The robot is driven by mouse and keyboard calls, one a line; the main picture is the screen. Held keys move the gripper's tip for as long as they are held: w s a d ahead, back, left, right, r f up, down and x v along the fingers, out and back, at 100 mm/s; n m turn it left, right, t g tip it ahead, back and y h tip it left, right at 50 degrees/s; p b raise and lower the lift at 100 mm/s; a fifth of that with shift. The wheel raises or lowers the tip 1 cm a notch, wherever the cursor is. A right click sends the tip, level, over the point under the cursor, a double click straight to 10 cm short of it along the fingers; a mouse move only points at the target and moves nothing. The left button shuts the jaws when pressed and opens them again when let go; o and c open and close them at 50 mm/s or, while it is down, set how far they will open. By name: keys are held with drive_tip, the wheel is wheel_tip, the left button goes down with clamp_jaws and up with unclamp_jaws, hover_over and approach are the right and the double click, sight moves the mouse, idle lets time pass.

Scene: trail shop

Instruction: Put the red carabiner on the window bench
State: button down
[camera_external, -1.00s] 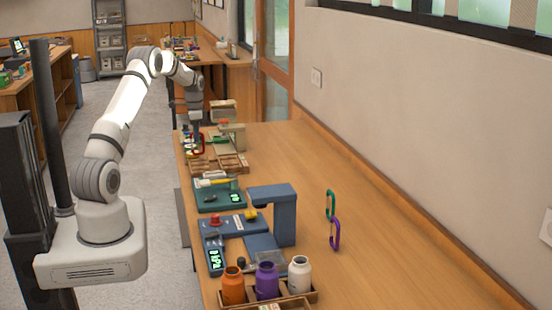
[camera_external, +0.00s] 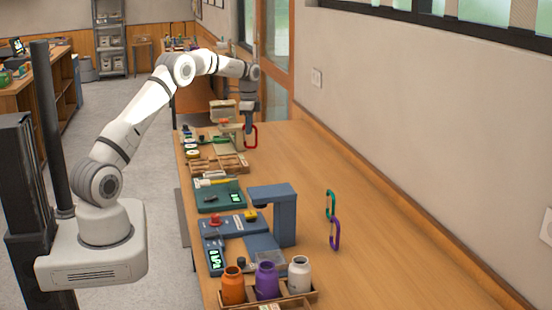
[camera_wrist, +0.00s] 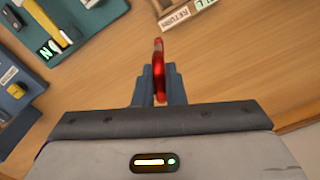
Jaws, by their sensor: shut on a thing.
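The red carabiner (camera_external: 252,137) is in my gripper (camera_external: 249,128), which is shut on it. In the external view it hangs upright over the far part of the long wooden bench (camera_external: 370,250), just right of a beige device. Whether its lower end touches the wood I cannot tell. In the wrist view the carabiner (camera_wrist: 159,68) shows edge-on between the two blue-grey fingertips (camera_wrist: 158,88), with bare wood around it. A green carabiner (camera_external: 330,204) and a purple carabiner (camera_external: 335,235) stand at the middle right of the bench.
A beige device (camera_external: 230,135) and a wooden tray (camera_external: 222,165) are left of my gripper. A green scale (camera_external: 219,195), a blue device (camera_external: 272,215) and a rack with orange, purple and white bottles (camera_external: 267,280) line the near left side. The bench's right side is largely clear, along the wall.

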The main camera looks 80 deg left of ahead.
drive_tip(key=w+d+m, duration=0.3)
drive_tip(key=w+d, duration=0.4)
drive_tip(key=d, duration=0.5)
drive_tip(key=w+d+m, duration=0.3)
drive_tip(key=w+d, duration=0.4)
drive_tip(key=d, duration=0.5)
drive_tip(key=w+d+m, duration=0.3)
drive_tip(key=w+d, duration=0.4)
drive_tip(key=d, duration=0.5)
drive_tip(key=w+d+m, duration=0.2)
drive_tip(key=d+m, duration=0.2)
drive_tip(key=d, duration=1.3)
drive_tip(key=f+p, duration=0.2)
drive_tip(key=f, duration=0.8)
drive_tip(key=shift+a+f+p, duration=0.2)
drive_tip(key=shift+p, duration=0.2)
drive_tip(key=shift+s, duration=0.1)
drive_tip(key=c, duration=2)
unclamp_jaws()
drive_tip(key=shift+f, duration=0.15)
drive_tip(key=o, duration=0.5)
